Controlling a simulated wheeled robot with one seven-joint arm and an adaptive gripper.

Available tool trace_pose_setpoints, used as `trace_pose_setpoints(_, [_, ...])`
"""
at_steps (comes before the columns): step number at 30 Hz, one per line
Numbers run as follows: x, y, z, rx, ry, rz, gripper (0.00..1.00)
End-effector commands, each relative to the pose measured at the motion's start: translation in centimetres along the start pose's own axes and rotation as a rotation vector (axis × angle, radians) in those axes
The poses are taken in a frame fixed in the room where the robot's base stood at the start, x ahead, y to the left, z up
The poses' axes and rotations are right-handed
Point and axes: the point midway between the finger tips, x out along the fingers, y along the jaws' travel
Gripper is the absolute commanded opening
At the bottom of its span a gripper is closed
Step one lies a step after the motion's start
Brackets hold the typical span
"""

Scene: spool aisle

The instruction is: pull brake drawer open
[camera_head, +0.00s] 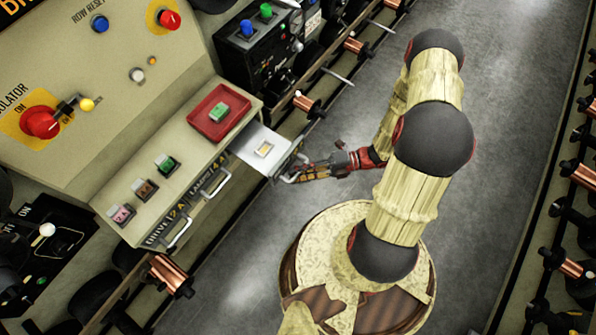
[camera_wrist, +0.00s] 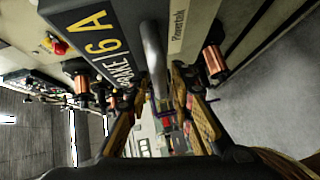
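The brake drawer (camera_head: 252,141) stands out from the front of the beige console in the head view, open, with a small pale item lying inside. Its dark front (camera_wrist: 88,27), labelled BRAKE 6A, fills the upper left of the wrist view. Its grey bar handle (camera_wrist: 153,50) runs between the fingers of my gripper (camera_wrist: 161,88). In the head view my gripper (camera_head: 298,174) is at the drawer's handle, and the fingers close in around the bar. The exact finger contact is partly hidden.
Two shut drawers with handles (camera_head: 180,233) sit left of it. A red tray (camera_head: 217,113) with a green block and several coloured switches are on the console top. Copper spool racks (camera_head: 568,262) line the right side. The grey aisle floor (camera_head: 490,130) is clear.

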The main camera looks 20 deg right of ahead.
Motion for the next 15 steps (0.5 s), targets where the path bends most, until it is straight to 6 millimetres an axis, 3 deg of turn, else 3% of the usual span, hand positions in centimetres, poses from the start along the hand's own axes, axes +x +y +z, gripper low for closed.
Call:
trace_pose_setpoints(11, [-0.1, 0.0, 0.0, -0.001, 0.000, 0.000, 0.30])
trace_pose_setpoints(15, [-1.0, 0.0, 0.1, -0.002, -0.002, 0.000, 0.30])
